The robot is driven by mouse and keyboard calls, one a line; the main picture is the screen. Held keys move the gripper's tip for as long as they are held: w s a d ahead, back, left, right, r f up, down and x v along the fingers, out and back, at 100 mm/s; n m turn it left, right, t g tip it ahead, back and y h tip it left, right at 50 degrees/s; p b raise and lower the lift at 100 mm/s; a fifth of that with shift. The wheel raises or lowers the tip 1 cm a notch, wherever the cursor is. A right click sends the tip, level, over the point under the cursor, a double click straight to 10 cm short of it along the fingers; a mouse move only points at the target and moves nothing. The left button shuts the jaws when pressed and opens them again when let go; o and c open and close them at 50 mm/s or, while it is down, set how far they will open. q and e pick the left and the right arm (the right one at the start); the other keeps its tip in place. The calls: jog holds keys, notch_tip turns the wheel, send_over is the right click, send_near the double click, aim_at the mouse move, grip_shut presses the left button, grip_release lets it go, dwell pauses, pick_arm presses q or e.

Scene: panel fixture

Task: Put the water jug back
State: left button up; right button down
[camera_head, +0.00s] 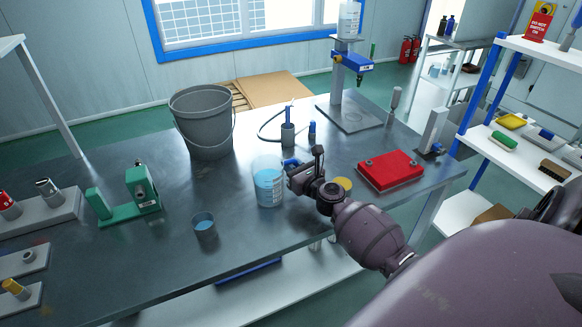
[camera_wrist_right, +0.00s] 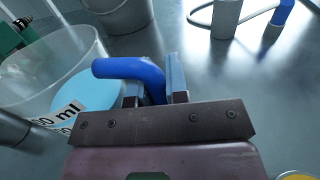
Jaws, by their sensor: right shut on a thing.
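The water jug (camera_head: 269,183) is a clear, upright vessel with blue water and printed markings, at the middle of the steel table (camera_head: 130,260). My right gripper (camera_head: 296,172) comes in from the right and is shut on the jug's blue handle. In the right wrist view the blue handle (camera_wrist_right: 130,70) passes between the two fingers, and the clear jug wall (camera_wrist_right: 45,65) with blue water stands left of them. I cannot tell whether the jug's base touches the table. My left gripper is not in view.
A small grey cup (camera_head: 204,226) with blue liquid stands front left of the jug. A grey bucket (camera_head: 203,120) stands behind it, a grey holder (camera_head: 287,135) behind right. A red case (camera_head: 390,171) lies right, a green fixture (camera_head: 140,190) left. A dispensing stand (camera_head: 350,112) is at the back.

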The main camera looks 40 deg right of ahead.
jog(key=shift+f, duration=0.2)
jog(key=c, duration=1.1)
grip_release()
jog(key=shift+r, duration=0.2)
jog(key=shift+s, duration=0.15)
jog(key=s, duration=1.1)
jog(key=shift+s+a, duration=0.25)
jog(key=shift+s, duration=0.15)
jog(key=shift+a, duration=0.1)
